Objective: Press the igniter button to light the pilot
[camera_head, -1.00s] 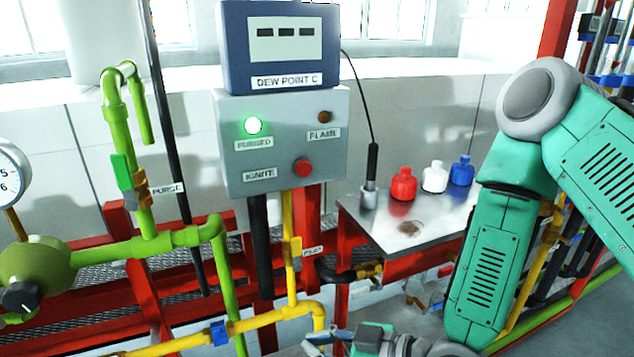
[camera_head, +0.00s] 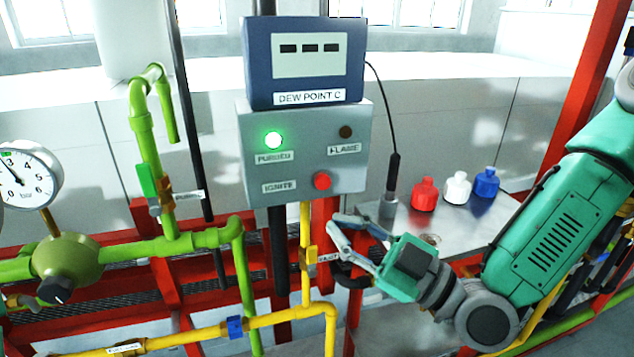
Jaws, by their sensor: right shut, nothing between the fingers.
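The red igniter button (camera_head: 322,180) sits at the lower right of the grey control box (camera_head: 350,119), beside the IGNITE label (camera_head: 279,187). On the same box the PURGED lamp (camera_head: 273,140) glows green and the FLAME lamp (camera_head: 346,132) is dark. My right gripper (camera_head: 338,224) shows below and slightly right of the button, its fingers pointing left. It is shut and empty, apart from the button in the picture. My left gripper is out of view.
A blue DEW POINT C display (camera_head: 309,62) tops the box. A steel table (camera_head: 463,232) holds red, white and blue bottles and a probe with a cable. Green pipes (camera_head: 190,242), a yellow pipe (camera_head: 275,318) and a pressure gauge (camera_head: 22,178) stand at left.

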